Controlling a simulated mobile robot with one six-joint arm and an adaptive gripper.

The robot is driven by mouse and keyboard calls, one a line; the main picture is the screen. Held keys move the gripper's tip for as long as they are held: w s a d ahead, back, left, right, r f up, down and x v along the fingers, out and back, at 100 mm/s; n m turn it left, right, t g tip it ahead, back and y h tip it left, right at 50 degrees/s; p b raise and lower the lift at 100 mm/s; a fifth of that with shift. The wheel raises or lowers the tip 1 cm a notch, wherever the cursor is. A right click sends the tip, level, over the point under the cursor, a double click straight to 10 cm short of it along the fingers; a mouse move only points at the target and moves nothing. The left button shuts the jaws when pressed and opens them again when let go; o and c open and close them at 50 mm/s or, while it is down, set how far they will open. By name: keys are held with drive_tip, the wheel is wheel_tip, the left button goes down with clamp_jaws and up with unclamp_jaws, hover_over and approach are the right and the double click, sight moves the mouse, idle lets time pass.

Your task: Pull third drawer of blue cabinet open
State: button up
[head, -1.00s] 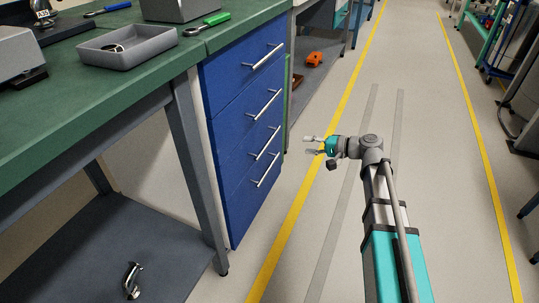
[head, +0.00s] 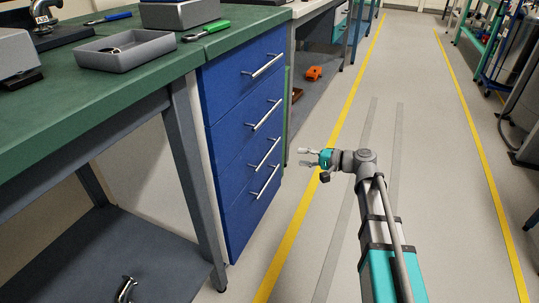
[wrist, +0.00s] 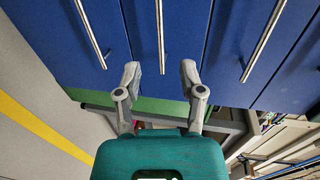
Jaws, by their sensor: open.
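The blue cabinet (head: 226,90) stands under the green bench with its drawers stacked and shut. Each drawer has a silver bar handle. The third drawer's handle (head: 264,154) is just above the lowest handle (head: 264,182). My gripper (head: 303,157) is open and empty, to the right of the third handle and level with it, with a gap between. In the wrist view the fingers (wrist: 160,71) point at the blue drawer fronts. The middle handle (wrist: 161,35) lies ahead, lined up with the gap between the fingertips. Other handles lie to either side (wrist: 90,35) (wrist: 262,40).
The green bench top (head: 110,85) holds a grey tray (head: 123,50) and a green-handled tool (head: 208,30). A bench leg (head: 196,180) stands left of the cabinet. An orange object (head: 314,73) lies on a low shelf behind. The floor right of the cabinet is clear.

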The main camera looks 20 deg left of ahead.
sight(269, 152)
drive_tip(key=b+x, duration=0.2)
drive_tip(key=x, duration=1)
drive_tip(key=shift+a+f, duration=0.15)
drive_tip(key=shift+a, duration=0.15)
